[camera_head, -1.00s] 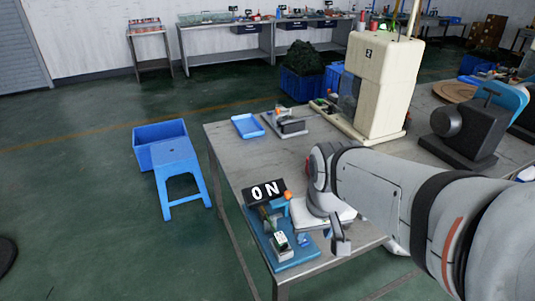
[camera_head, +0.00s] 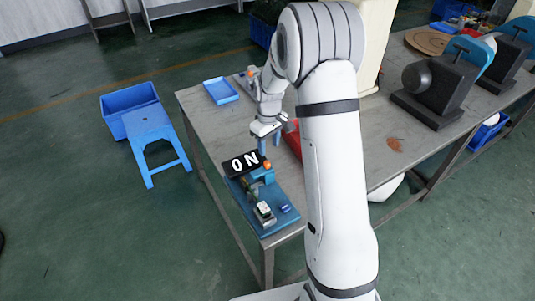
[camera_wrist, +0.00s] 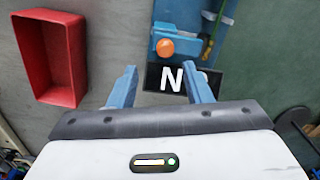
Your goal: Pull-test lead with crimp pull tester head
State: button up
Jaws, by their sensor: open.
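The crimp pull tester (camera_head: 264,197) is a blue-based device at the table's near left corner, with a black "ON" sign (camera_head: 243,163) and an orange knob (camera_head: 267,165). In the wrist view the sign (camera_wrist: 165,78), orange knob (camera_wrist: 165,47) and blue head (camera_wrist: 178,25) lie just beyond my fingers. My gripper (camera_head: 268,146) is open and empty, pointing down close behind the sign; its blue fingers (camera_wrist: 160,88) stand apart in the wrist view. A thin yellow-green strip (camera_wrist: 211,30) shows beside the head; I cannot tell whether it is the lead.
A red tray (camera_wrist: 57,57) lies left of my fingers in the wrist view. A blue tray (camera_head: 221,91) sits at the table's far left. Dark machines (camera_head: 437,90) stand on the right. A blue stool (camera_head: 151,135) stands on the floor to the left.

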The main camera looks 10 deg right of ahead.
aim_at(267, 161)
jog(key=shift+a+f+p, duration=0.2)
jog(key=shift+f+p, duration=0.2)
jog(key=shift+f, duration=1.6)
jog(key=shift+a+f+p, duration=0.15)
jog(key=shift+f+p, duration=0.25)
jog(key=shift+f, duration=1.55)
grip_shut()
